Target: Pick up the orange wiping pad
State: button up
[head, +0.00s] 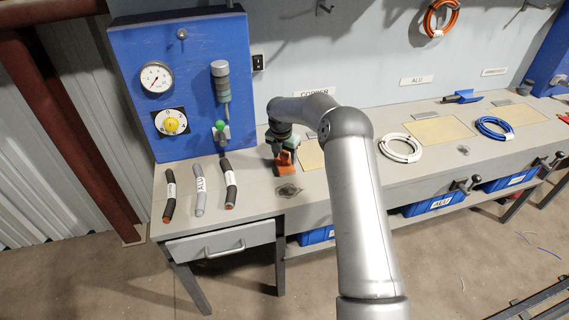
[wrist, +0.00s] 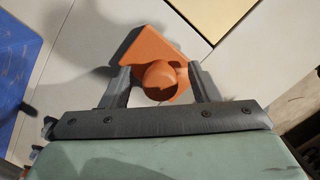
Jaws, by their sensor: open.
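The orange wiping pad (head: 284,167) sits on the grey workbench below the copper sign, at the left end of the bench. In the wrist view the pad (wrist: 145,48) has a flat orange base and a round orange knob. My gripper (wrist: 160,80) is open. Its two dark fingers stand on either side of the knob, with a gap visible at least on the right. In the head view my gripper (head: 281,150) is directly over the pad and partly hides it. I cannot tell whether the fingers touch the pad.
Three cable pieces (head: 199,190) lie on the bench to the left. A blue panel (head: 190,60) with a gauge stands behind them. A dark square fitting (head: 288,191) is set near the bench's front edge. White (head: 400,147) and blue (head: 494,128) cable coils lie to the right.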

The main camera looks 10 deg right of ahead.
aim_at(285, 152)
jog(key=c, duration=1.1)
jog(key=shift+o, duration=0.2)
jog(key=shift+r, duration=0.45)
notch_tip(285, 152, up, 2)
jog(key=shift+d+r+b, duration=0.1)
jog(key=shift+r+b, duration=0.1)
jog(key=shift+b, duration=0.6)
jog(key=s+d+r+b, duration=0.3)
jog(key=s+d+r, duration=0.6)
jog(key=s, duration=0.1)
jog(key=shift+s+r, duration=0.3)
jog(key=shift+r, duration=0.1)
